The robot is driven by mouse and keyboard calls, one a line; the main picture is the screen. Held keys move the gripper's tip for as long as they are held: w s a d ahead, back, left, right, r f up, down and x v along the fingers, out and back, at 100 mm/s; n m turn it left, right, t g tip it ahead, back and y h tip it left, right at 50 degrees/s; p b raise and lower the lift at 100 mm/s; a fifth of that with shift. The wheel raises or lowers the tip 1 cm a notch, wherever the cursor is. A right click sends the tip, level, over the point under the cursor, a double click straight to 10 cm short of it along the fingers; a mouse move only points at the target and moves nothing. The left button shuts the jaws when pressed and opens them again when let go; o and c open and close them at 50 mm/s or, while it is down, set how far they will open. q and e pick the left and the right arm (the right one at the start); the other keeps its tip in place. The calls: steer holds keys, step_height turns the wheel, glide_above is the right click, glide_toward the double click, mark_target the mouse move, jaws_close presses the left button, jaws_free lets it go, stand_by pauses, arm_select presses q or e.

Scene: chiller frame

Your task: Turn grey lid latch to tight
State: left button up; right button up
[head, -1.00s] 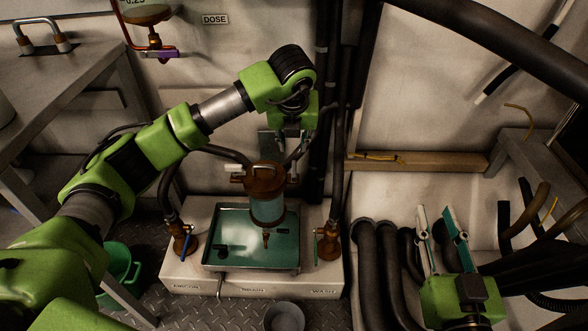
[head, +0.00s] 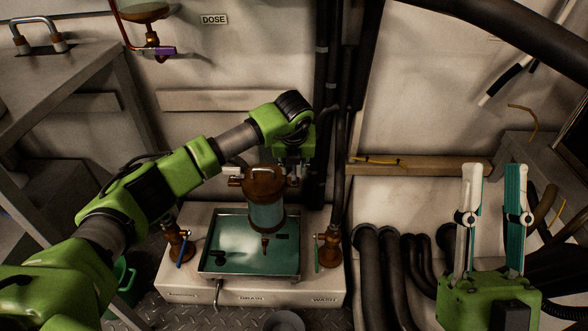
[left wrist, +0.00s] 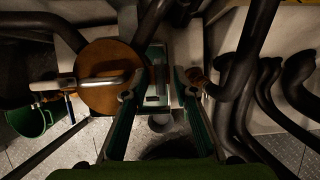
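A clear vessel (head: 267,217) with a brown round lid (head: 266,182) stands over the teal tray. In the left wrist view the lid (left wrist: 105,58) carries a grey bar latch (left wrist: 95,82) across its top, with a pale grip at its left end; the grip also shows left of the lid in the head view (head: 232,170). My left gripper (left wrist: 162,80) is open, its left finger close to the bar's right end; I cannot tell whether they touch. My right gripper (head: 493,168) is open and empty, pointing up.
The teal tray (head: 222,268) sits on a white base with brown valves (head: 176,245) at both sides. Dark vertical pipes (head: 345,120) stand close to my left gripper. Thick hoses (head: 368,270) lie between the base and my right gripper. A green bucket (left wrist: 35,120) stands on the floor.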

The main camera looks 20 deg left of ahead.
arm_select(q)
steer(key=shift+w+f, duration=0.1)
steer(key=shift+f, duration=0.1)
jaws_close()
